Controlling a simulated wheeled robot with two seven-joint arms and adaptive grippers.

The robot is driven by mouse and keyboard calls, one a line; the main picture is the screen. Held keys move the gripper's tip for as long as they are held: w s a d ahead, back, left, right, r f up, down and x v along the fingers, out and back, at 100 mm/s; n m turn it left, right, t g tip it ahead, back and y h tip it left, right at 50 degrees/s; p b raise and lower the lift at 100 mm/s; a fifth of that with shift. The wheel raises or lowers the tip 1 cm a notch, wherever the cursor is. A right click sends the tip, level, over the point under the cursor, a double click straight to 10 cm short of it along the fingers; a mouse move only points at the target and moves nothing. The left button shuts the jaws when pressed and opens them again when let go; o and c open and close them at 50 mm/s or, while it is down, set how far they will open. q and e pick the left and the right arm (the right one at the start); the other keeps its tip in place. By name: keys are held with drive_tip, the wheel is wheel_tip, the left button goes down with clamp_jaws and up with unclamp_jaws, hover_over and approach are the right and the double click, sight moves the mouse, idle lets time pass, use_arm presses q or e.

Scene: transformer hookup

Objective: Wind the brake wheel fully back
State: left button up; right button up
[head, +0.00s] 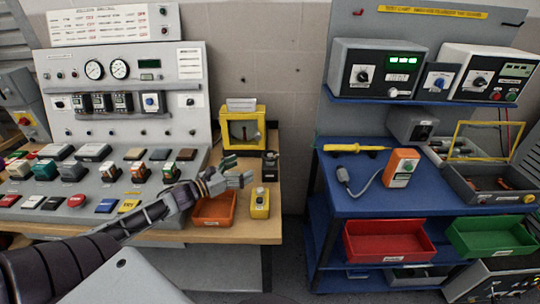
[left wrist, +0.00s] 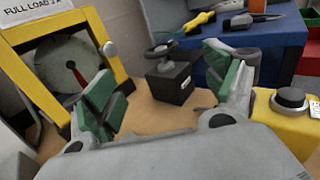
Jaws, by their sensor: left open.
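The brake wheel (left wrist: 163,49) is a small dark handwheel on top of a black box (left wrist: 172,84), standing on the wooden bench top. In the head view the brake wheel (head: 270,155) is just beyond and to the right of my left gripper. My left gripper (head: 240,171) is open and empty. In the left wrist view its green-padded fingers (left wrist: 165,88) are spread wide on either side of the box, which lies ahead of them, apart from both. The wheel's turned position cannot be told. My right gripper is not in view.
A yellow-framed dial gauge (head: 243,129) stands behind my left gripper; its red needle (left wrist: 76,75) shows in the wrist view. A yellow box with a black button (head: 260,204) and an orange tray (head: 214,209) stand in front. The control panel (head: 120,95) is left, a blue bench (head: 340,205) right.

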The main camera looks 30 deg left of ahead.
use_arm(q)
drive_tip(key=shift+w+d, duration=0.1)
drive_tip(key=shift+w, duration=0.15)
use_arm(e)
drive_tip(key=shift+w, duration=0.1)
use_arm(q)
approach(270, 154)
drive_tip(key=shift+w, duration=0.65)
drive_tip(key=shift+d+b+x, duration=0.1)
drive_tip(key=shift+b+x, duration=0.25)
drive_tip(key=shift+x, duration=1.55)
drive_tip(key=shift+d+b+x, duration=0.15)
drive_tip(key=shift+b+x, duration=0.2)
drive_tip(key=shift+x, duration=1.55)
drive_tip(key=shift+w+d, duration=0.1)
drive_tip(key=shift+w, duration=0.2)
drive_tip(key=shift+w+d, duration=0.1)
drive_tip(key=shift+w, duration=0.1)
drive_tip(key=shift+c, duration=0.4)
drive_tip(key=c, duration=0.9)
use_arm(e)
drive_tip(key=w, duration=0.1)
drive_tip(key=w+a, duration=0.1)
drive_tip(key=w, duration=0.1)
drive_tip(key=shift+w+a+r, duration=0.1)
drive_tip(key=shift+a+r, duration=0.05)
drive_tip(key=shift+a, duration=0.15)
